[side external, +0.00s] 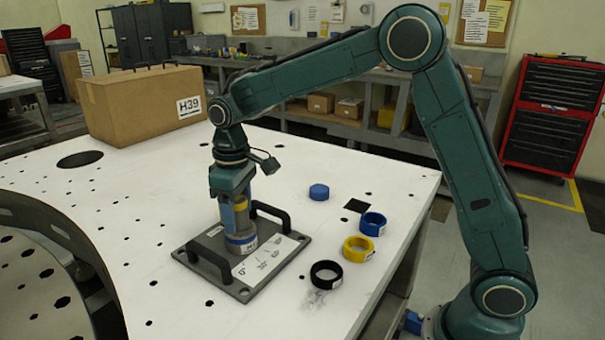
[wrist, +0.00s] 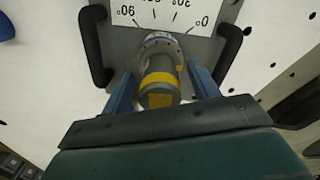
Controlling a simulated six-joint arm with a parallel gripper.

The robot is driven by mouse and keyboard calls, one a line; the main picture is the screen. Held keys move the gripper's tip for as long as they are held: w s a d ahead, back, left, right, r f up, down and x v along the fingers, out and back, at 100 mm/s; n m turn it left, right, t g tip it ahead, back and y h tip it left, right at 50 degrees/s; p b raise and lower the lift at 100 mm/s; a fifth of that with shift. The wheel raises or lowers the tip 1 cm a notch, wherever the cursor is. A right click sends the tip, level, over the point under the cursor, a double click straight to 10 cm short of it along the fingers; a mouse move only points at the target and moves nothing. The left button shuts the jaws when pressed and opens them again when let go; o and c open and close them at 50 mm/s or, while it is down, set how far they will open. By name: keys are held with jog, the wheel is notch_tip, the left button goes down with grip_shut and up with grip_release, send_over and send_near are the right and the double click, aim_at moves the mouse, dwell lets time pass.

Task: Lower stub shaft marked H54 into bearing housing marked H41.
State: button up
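The stub shaft, grey with a yellow band (side external: 241,206), stands upright over a grey plate (side external: 213,283) in the side view. At its foot is the bearing housing, grey with a blue band (side external: 240,243); its small label is too small to read. The shaft also shows in the wrist view (wrist: 158,84), lined up with the housing (wrist: 160,44). Its lower end is hidden, so how deep it sits cannot be told. My gripper (side external: 235,212) points straight down around the shaft. In the wrist view its blue fingers (wrist: 162,80) flank the shaft with a narrow gap at each side.
The plate has two black handles (side external: 271,212) and a white angle card (side external: 265,261). To the right lie a black ring (side external: 313,275), a yellow ring (side external: 348,253), a blue ring (side external: 364,227) and a blue disc (side external: 319,191). A box marked H39 (side external: 135,110) stands behind.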

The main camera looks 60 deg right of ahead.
notch_tip(320, 180, up, 14)
dwell(1.0)
jog(key=shift+f, duration=0.1)
dwell(0.5)
jog(key=s+d+r+m+t, duration=0.1)
jog(key=s+d, duration=0.1)
jog(key=s, duration=0.5)
jog(key=s+d+r+m+t, duration=0.1)
jog(key=s+d+r+t, duration=0.15)
jog(key=s, duration=0.55)
jog(key=s+d+f+m+t, duration=0.2)
jog(key=s+f, duration=0.6)
jog(key=s, duration=0.5)
jog(key=shift+s+d+f, duration=0.15)
jog(key=shift+s+d, duration=0.1)
jog(key=shift+s, duration=0.05)
